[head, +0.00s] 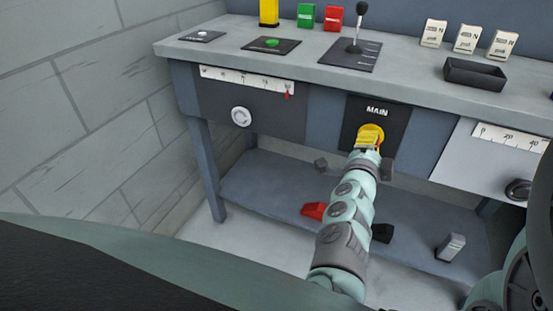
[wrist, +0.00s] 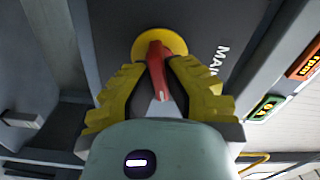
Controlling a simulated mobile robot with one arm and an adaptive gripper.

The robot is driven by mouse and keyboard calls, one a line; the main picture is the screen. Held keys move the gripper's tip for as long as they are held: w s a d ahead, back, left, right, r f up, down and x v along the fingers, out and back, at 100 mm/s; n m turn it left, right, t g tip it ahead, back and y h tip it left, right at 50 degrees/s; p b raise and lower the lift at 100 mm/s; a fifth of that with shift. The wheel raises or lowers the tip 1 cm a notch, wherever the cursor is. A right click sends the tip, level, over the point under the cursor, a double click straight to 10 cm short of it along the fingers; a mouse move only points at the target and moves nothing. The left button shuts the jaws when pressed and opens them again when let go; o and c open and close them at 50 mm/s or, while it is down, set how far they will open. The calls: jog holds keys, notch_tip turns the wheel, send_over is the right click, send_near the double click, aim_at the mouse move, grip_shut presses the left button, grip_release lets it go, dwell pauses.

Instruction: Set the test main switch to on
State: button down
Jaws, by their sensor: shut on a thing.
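The main switch has a red handle (wrist: 158,62) on a round yellow disc (wrist: 176,43), set in a dark panel marked MAIN (head: 377,111) on the bench front. In the head view the yellow disc (head: 368,131) shows above the end of my arm. My gripper (wrist: 157,72) is shut on the red handle, with a yellow ridged finger on either side of it. The handle's tip shows between the fingers, tilted slightly in the wrist view. My gripper mostly hides the handle in the head view. No on or off marking is readable.
Left of the switch is a panel with a white knob (head: 241,117) and a scale (head: 246,81). To the right is a pale panel with a black knob (head: 518,189). A lever (head: 358,30) and a black tray (head: 475,74) are on the bench top. Loose blocks lie on the lower shelf (head: 262,185).

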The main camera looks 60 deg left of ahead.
jog(key=shift+f+m+b, duration=0.2)
jog(key=shift+m+b, duration=0.75)
jog(key=shift+m, duration=0.65)
jog(key=c, duration=1)
grip_release()
jog(key=shift+r, duration=0.1)
jog(key=v, duration=1.2)
